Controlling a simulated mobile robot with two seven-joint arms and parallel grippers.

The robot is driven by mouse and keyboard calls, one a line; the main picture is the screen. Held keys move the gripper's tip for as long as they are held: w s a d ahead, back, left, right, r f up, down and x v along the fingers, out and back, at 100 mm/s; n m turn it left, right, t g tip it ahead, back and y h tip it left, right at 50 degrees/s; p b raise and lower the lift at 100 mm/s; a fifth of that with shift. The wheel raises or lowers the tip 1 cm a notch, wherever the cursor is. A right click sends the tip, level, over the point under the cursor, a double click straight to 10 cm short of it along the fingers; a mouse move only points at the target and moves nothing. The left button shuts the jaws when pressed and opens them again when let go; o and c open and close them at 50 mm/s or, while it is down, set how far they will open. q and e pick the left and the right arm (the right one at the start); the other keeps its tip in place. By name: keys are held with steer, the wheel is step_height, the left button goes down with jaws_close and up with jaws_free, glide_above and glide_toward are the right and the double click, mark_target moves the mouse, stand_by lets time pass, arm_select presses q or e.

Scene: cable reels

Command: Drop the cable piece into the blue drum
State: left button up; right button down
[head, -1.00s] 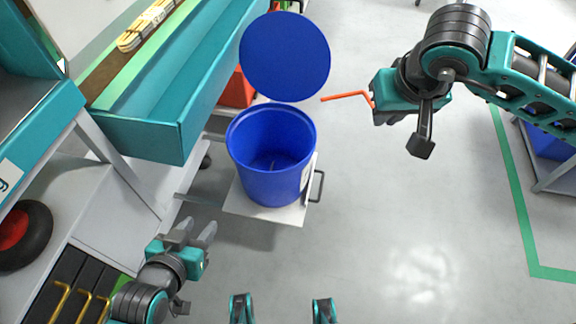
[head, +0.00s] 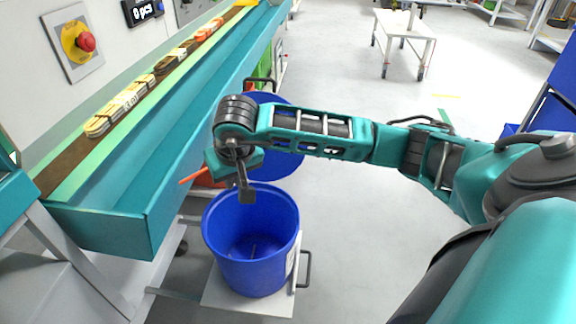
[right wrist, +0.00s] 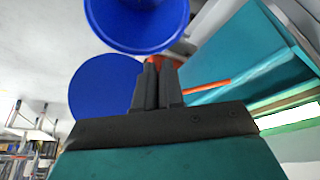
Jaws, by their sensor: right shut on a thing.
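The blue drum (head: 250,240) stands open on a white platform, and its rim also shows at the top of the right wrist view (right wrist: 137,45). Something small and thin, too small to identify, shows on its floor. My right gripper (head: 208,168) is shut on the orange cable piece (head: 192,178) above the drum's far-left side in the head view. The cable sticks out to the right of the fingers in the right wrist view (right wrist: 205,88). The fingertips are mostly hidden in the head view. My left gripper is out of view.
A round blue lid (head: 278,165) is behind the drum, partly covered by my right arm. A teal conveyor (head: 115,225) with cable bundles (head: 115,112) runs along the left.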

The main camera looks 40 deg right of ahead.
steer(key=w+d+f+b, duration=0.1)
steer(key=d+f+b, duration=0.1)
steer(key=f, duration=0.5)
steer(key=w+d+f+m+b, duration=0.1)
steer(key=d+f+b, duration=0.2)
steer(key=f, duration=0.4)
steer(key=w+d+f+m+h+b, duration=0.1)
steer(key=d+f+b, duration=0.2)
steer(key=d+f, duration=0.2)
step_height(320, 180, down, 2)
steer(key=shift+f, duration=0.1)
steer(key=c, duration=1.2)
jaws_free()
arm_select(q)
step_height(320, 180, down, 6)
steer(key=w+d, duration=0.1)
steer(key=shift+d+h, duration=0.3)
arm_select(e)
steer(key=shift+o, duration=0.2)
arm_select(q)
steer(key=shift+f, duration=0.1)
